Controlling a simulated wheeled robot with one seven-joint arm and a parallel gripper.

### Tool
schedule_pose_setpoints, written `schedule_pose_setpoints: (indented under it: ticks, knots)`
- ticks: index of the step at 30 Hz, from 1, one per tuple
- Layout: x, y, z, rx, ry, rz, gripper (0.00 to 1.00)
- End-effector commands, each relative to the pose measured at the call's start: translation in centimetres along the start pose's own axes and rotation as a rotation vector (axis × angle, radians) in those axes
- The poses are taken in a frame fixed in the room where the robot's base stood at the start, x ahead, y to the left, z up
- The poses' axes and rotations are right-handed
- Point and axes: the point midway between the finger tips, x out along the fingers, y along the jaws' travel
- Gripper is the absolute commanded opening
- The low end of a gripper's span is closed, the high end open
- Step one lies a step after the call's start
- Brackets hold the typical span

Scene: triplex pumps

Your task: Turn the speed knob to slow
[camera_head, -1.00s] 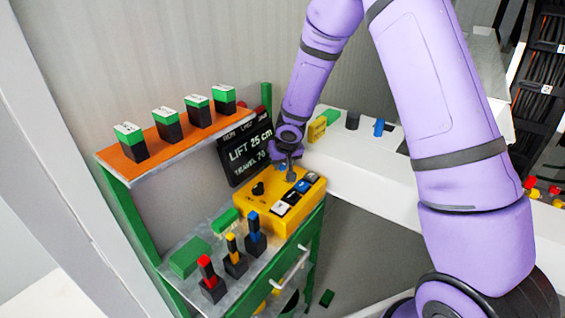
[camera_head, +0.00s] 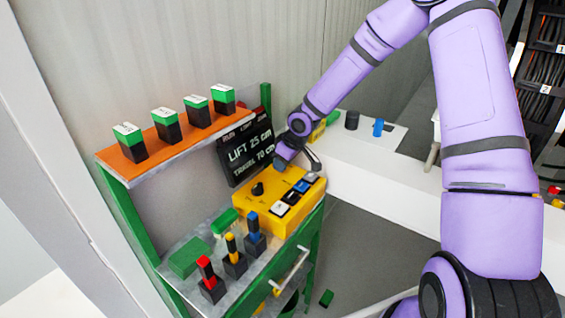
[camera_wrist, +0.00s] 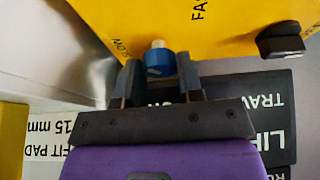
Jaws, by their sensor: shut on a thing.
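The yellow control box (camera_head: 262,211) sits on the green-framed bench, and its yellow face also fills the top of the wrist view (camera_wrist: 225,35). The blue speed knob (camera_wrist: 154,71) with a pale pointer mark is between my gripper's (camera_wrist: 159,78) two fingers, which are shut on it. The pale mark points up in the wrist view, between the "SLOW" lettering on its left and the partly cut-off "FA" lettering on its right. In the head view my gripper (camera_head: 292,166) is at the box's back edge and hides the knob.
A second, black knob (camera_head: 257,189) stands on the box, near several push buttons. A black sign (camera_head: 248,150) is close behind my gripper. Red, yellow and blue levers (camera_head: 233,256) stand in front. An orange shelf (camera_head: 184,142) with green-topped blocks is at left.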

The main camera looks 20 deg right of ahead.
Motion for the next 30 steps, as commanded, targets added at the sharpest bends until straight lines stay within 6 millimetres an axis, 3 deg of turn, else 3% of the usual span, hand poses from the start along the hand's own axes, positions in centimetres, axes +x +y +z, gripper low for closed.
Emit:
schedule_pose_setpoints:
  ticks: [18, 30]
  knots:
    - [0.07, 0.4, -0.08, -0.521, 0.002, -0.219, 0.11]
    - [0.1, 0.51, -0.17, -0.753, 0.001, -0.311, 0.11]
